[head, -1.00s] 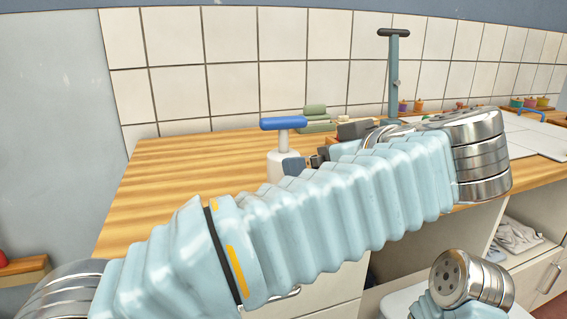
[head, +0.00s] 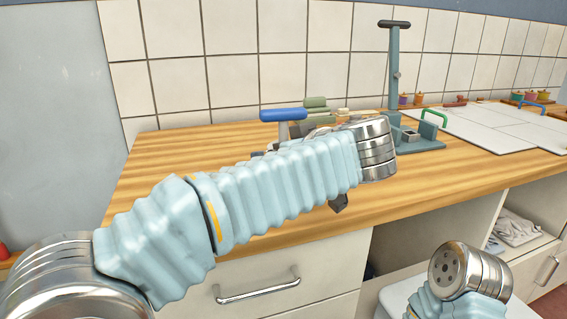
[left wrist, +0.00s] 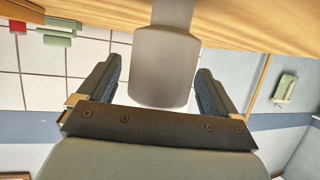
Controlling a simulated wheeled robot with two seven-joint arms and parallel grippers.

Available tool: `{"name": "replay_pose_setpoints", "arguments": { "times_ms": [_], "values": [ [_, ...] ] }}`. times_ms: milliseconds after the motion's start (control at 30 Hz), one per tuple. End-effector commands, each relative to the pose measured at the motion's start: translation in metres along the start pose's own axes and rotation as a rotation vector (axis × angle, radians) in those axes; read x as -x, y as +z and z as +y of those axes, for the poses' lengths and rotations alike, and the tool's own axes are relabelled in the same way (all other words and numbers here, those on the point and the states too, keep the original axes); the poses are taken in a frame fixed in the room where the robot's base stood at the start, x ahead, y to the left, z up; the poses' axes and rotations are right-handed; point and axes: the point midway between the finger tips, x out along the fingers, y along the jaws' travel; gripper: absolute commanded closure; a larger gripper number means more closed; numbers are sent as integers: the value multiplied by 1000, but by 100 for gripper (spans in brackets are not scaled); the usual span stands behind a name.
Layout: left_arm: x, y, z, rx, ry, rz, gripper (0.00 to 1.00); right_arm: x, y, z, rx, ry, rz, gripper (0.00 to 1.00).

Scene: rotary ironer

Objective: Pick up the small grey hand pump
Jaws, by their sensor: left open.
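The small grey hand pump shows its blue T-handle (head: 283,115) above my left arm in the head view; its body there is mostly hidden behind the arm. In the left wrist view a pale grey cylinder, the pump body (left wrist: 165,65), stands between the two fingers. My left gripper (left wrist: 158,72) is open, with one dark blue finger on each side of the pump body. Gaps show between the body and both fingers. In the head view my left forearm hides most of this gripper. My right gripper is out of view.
A tall blue-grey pump with a dark handle (head: 394,70) stands on a base to the right. Green rolled or stacked items (head: 316,104) lie behind the blue handle. White panels (head: 490,125) cover the right of the wooden counter (head: 150,180). The counter's left part is clear.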

Motion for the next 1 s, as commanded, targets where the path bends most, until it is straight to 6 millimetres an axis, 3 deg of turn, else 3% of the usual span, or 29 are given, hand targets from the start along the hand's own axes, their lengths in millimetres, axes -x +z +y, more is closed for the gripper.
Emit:
{"name": "replay_pose_setpoints", "arguments": {
  "times_ms": [67,433,767,1000],
  "values": [
    [0,0,0,0,0,0,12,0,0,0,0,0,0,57],
    [0,0,0,0,0,0,69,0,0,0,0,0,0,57],
    [2,-5,0,2,1,1,70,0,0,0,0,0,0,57],
    [17,-40,1,6,1,1,70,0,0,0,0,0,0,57]
  ]
}}
